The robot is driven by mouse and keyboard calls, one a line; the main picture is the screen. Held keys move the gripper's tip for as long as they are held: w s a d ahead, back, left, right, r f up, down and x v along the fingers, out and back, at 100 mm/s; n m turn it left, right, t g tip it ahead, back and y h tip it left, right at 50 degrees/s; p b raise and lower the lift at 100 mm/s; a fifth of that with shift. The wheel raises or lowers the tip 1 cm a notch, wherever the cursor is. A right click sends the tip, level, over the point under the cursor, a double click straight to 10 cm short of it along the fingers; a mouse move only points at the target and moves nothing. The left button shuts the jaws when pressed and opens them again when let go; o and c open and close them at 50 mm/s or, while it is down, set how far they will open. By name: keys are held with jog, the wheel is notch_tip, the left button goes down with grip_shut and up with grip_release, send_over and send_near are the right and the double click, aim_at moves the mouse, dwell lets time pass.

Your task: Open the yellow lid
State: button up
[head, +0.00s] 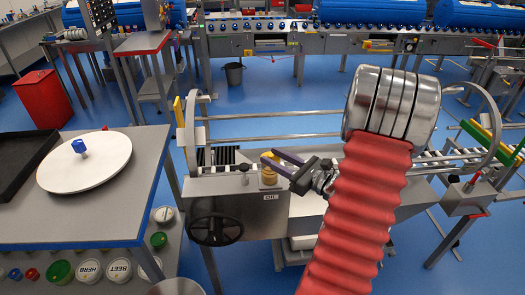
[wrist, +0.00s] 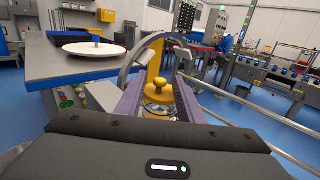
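The yellow lid (head: 267,158) has a round knob and sits on a small jar (head: 268,179) above a plate marked OIL, on the grey machine. In the wrist view the yellow lid (wrist: 155,91) lies straight ahead, with the clear jar (wrist: 154,112) just below it. My gripper (head: 281,164) is at the right of the lid in the head view, its purple fingers pointing towards it. In the wrist view my gripper (wrist: 157,86) is open, with one finger on each side of the lid. I cannot tell whether either finger touches it.
A table (head: 110,219) at the left holds a white round lid with a blue knob (head: 85,163) and a black tray (head: 22,158). Labelled tubs stand below. A black handwheel (head: 216,229) is on the machine's front. Rails (head: 270,137) run behind the jar.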

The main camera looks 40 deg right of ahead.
jog(key=shift+w+a, duration=0.15)
jog(key=shift+w, duration=0.75)
jog(key=shift+w+a, duration=0.2)
jog(key=shift+w, duration=0.7)
jog(key=shift+w+a, duration=0.15)
jog(key=shift+w, duration=0.75)
jog(key=shift+c, duration=0.3)
grip_shut()
jog(key=shift+d, duration=0.2)
jog(key=shift+a, duration=0.1)
